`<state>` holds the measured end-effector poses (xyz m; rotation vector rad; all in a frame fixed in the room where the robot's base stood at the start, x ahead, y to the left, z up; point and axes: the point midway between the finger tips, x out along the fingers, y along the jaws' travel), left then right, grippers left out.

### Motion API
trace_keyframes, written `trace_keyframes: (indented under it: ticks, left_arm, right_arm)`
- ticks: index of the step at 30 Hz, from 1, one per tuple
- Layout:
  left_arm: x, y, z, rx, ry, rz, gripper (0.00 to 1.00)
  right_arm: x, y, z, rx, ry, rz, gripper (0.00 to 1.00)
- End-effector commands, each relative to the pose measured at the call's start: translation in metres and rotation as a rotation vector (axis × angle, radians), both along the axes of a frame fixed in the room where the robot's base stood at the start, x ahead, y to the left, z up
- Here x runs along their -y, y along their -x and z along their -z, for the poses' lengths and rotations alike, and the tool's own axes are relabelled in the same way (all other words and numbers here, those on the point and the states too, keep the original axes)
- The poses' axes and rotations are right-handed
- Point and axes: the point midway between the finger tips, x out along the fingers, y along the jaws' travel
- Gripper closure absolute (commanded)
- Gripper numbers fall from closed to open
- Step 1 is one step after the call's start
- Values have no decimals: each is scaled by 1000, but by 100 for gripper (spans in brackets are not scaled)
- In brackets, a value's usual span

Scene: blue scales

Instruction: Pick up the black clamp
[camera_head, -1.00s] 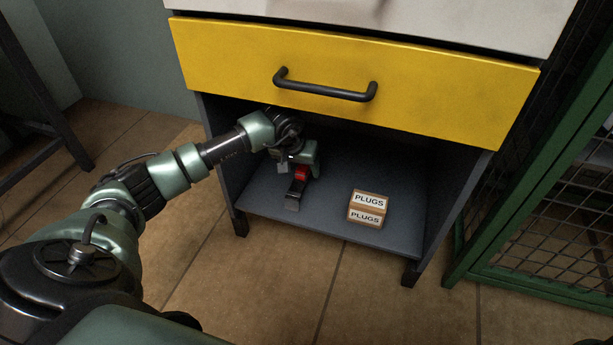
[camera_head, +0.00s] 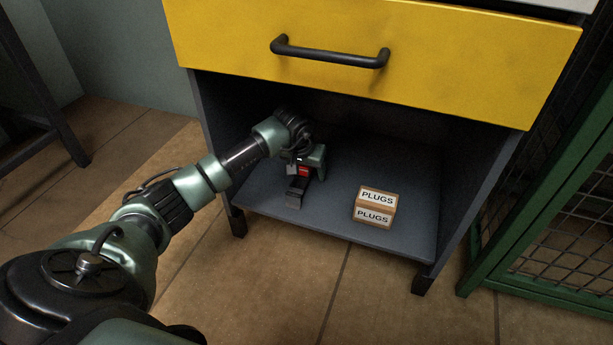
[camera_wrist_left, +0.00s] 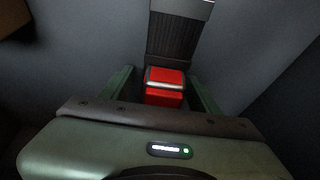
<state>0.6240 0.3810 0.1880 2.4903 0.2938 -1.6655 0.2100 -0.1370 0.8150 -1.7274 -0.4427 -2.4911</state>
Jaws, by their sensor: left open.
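The black clamp (camera_head: 295,194) lies on the lower shelf of the cabinet, with a dark body, a pale metal end and a red part. It also shows in the left wrist view (camera_wrist_left: 172,38), where its ribbed black body points away from the gripper. My left gripper (camera_head: 304,168) is inside the cabinet, over the clamp's red end. In the left wrist view my left gripper (camera_wrist_left: 164,84) is open, with one green finger on each side of the red part. I cannot tell whether the fingers touch it. My right gripper is not in view.
A small PLUGS box (camera_head: 374,207) stands on the grey shelf (camera_head: 335,215) to the right of the clamp. A yellow drawer (camera_head: 430,62) with a black handle (camera_head: 330,52) is above the opening. A green mesh cage (camera_head: 560,240) stands at the right.

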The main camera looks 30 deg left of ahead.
Motion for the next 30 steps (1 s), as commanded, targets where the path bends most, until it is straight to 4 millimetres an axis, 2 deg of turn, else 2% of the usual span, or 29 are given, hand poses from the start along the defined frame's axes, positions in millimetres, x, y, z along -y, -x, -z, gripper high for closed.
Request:
trace_keyframes:
  ticks: [6, 12, 13, 23, 30]
  left_arm:
    - [0, 0, -1, 1, -1, 0, 38]
    - [0, 0, -1, 0, -1, 0, 94]
    - [0, 0, -1, 1, -1, 0, 100]
    - [-1, -1, -3, 2, -1, 0, 100]
    - [-2, -1, -21, 2, -4, 0, 100]
  right_arm:
    - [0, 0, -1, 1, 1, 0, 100]
    - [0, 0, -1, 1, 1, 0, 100]
    - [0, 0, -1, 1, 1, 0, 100]
    - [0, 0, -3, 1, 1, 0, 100]
    - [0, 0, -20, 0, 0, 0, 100]
